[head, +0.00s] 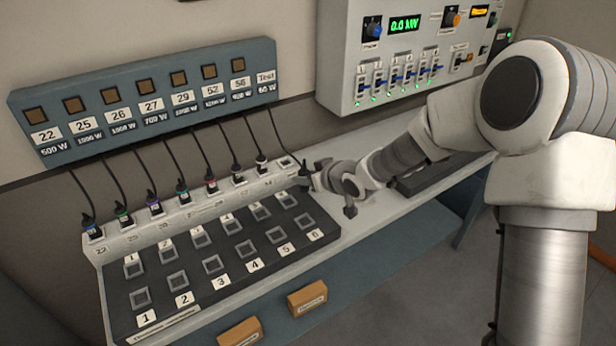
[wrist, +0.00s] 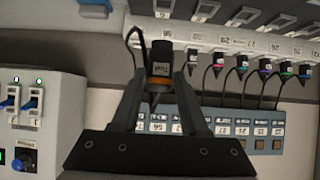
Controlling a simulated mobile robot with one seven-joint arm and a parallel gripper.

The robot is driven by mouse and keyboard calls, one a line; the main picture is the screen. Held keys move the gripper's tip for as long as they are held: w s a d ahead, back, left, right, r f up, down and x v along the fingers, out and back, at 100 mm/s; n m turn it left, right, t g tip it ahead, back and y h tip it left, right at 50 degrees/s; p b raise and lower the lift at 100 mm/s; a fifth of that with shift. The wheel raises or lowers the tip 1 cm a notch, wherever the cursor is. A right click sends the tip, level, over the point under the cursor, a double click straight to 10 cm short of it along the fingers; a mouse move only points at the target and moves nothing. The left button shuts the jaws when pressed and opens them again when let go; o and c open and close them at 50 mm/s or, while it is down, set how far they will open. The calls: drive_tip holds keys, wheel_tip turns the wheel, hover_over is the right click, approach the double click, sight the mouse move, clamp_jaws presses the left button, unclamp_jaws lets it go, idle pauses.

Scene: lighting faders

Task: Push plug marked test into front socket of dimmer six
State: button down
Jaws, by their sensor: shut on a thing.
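The plug marked test (wrist: 161,62), dark with an orange band and a white label, is between my gripper's fingers (wrist: 160,75) in the wrist view. My gripper (head: 308,176) is shut on it. In the head view it is at the right end of the plug row, beside the panel's back right corner, and the plug (head: 303,173) is small and partly hidden. The front socket of dimmer six (head: 304,222) is a grey-framed square at the panel's right end, empty, in front of and below my gripper. The back socket of six (head: 289,200) is also empty.
Several cabled plugs, including a blue one (head: 95,231), stand in the white strip (head: 190,217) behind the socket panel (head: 225,285). Their cables hang from the labelled wall box (head: 150,105). A control box with faders (head: 395,45) is on the wall at right.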

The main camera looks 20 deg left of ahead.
drive_tip(key=shift+f+b, duration=3.85)
drive_tip(key=shift+f, duration=0.65)
drive_tip(key=shift+f, duration=0.2)
drive_tip(key=shift+f+b, duration=0.8)
drive_tip(key=shift+b, duration=0.05)
drive_tip(key=shift+f+b, duration=1.05)
drive_tip(key=shift+f, duration=0.1)
drive_tip(key=shift+c, duration=1.7)
unclamp_jaws()
drive_tip(key=p+v, duration=0.5)
drive_tip(key=v, duration=1.2)
drive_tip(key=shift+s+r, duration=0.2)
